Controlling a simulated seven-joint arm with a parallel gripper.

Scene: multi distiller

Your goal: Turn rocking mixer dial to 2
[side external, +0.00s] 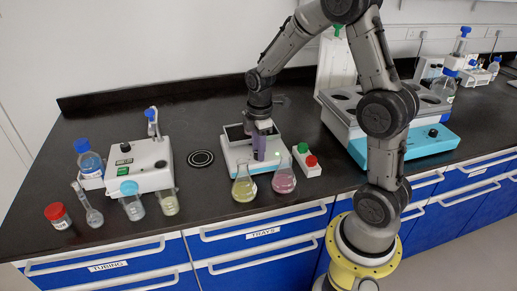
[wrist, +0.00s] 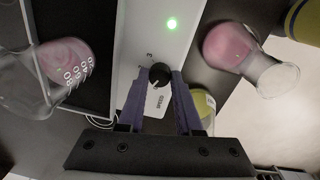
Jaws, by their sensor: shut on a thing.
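The rocking mixer (side external: 238,161) is a low white box with a dark top platform, at the middle of the bench in the side view. Its white panel shows in the wrist view with a lit green light (wrist: 172,23), a "3" mark and a "SPEED" label. The black dial (wrist: 160,74) sits on this panel between the purple fingers of my gripper (wrist: 160,82), which is shut on it. The dial's setting is not clear. In the side view my gripper (side external: 260,152) points down at the mixer's front and hides the dial.
A yellow flask (side external: 244,188) and a pink flask (side external: 284,182) stand close in front of the mixer. A white stirrer device (side external: 139,166) with glassware stands left. A blue-and-white bath (side external: 420,138) stands right.

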